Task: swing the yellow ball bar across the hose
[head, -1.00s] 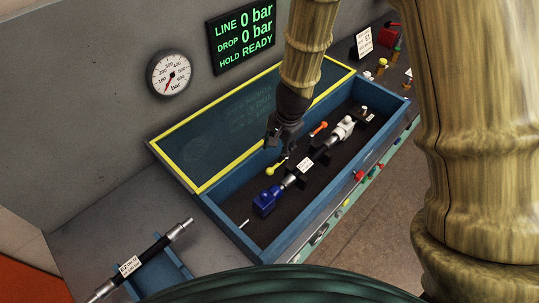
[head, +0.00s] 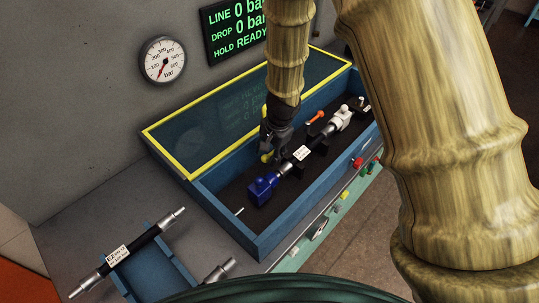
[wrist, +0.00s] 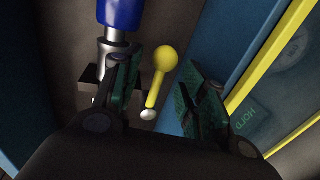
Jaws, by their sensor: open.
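The yellow ball bar (wrist: 165,62) stands between the open fingers of my gripper (wrist: 165,90) in the wrist view, with a pale pivot at its lower end. No finger clearly touches it. In the head view my gripper (head: 271,148) is down in the blue trough and mostly hides the bar; a bit of yellow (head: 265,157) shows. The hose (head: 319,142) lies along the trough between a blue block (head: 262,188) and a white fitting (head: 340,118). An orange bar (head: 315,117) sits on its far side. In the wrist view the hose's metal end (wrist: 114,50) is left of the bar.
The trough's blue wall (wrist: 222,45) runs close to the right finger in the wrist view. A yellow-edged lid (head: 180,168) stands open behind. A tagged hose (head: 140,247) lies on a blue rack at the front left. A screen (head: 236,32) reads 0 bar, HOLD READY.

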